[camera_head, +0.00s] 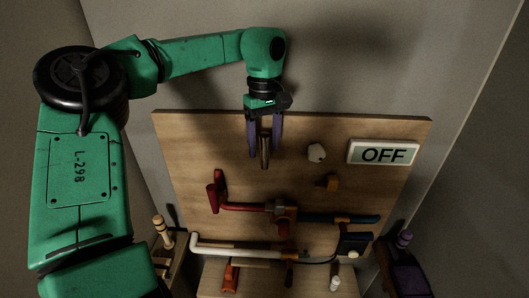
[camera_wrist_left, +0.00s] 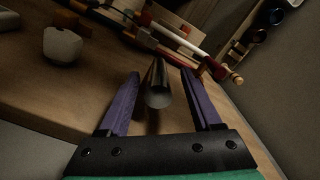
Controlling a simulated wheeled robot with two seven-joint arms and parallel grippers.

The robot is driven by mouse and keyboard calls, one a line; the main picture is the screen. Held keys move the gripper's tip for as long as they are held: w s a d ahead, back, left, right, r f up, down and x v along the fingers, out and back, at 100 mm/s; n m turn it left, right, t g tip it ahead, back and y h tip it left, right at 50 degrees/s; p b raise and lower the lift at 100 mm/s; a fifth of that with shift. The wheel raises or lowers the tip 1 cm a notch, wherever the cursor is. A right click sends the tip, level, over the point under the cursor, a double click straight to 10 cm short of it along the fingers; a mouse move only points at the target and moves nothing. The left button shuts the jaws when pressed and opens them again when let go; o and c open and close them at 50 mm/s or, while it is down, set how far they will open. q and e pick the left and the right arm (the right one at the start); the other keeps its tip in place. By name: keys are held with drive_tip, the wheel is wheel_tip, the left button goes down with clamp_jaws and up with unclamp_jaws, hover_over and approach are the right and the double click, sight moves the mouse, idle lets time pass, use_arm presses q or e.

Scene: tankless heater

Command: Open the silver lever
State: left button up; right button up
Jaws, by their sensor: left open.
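The silver lever (camera_head: 265,158) is a short metal tube near the top of the upright wooden board (camera_head: 190,135). In the left wrist view the lever (camera_wrist_left: 158,92) points toward the camera, round end nearest. My left gripper (camera_head: 264,150) comes from above with its purple fingers open, one on each side of the lever. In the left wrist view the gripper (camera_wrist_left: 160,76) shows a gap on both sides of the lever, so neither finger visibly presses on it. The lever's base is hard to see. My right gripper is in neither view.
A white knob (camera_head: 316,152), an orange fitting (camera_head: 328,182) and an OFF display (camera_head: 383,153) are to the right. Below are a red handle (camera_head: 215,191), a red pipe (camera_head: 245,207), a blue pipe (camera_head: 345,218) and a white pipe (camera_head: 240,250). Bare board lies left of the lever.

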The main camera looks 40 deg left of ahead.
sight(265, 155)
use_arm(q)
drive_tip(key=f, duration=0.3)
drive_tip(key=shift+w+a+f+p, duration=0.1)
drive_tip(key=shift+w+a+p, duration=0.25)
drive_tip(key=shift+f, duration=0.3)
drive_tip(key=shift+s+d+r, duration=0.1)
drive_tip(key=shift+s+d, duration=0.2)
drive_tip(key=shift+c, duration=0.9)
drive_tip(key=shift+w, duration=0.1)
clamp_jaws()
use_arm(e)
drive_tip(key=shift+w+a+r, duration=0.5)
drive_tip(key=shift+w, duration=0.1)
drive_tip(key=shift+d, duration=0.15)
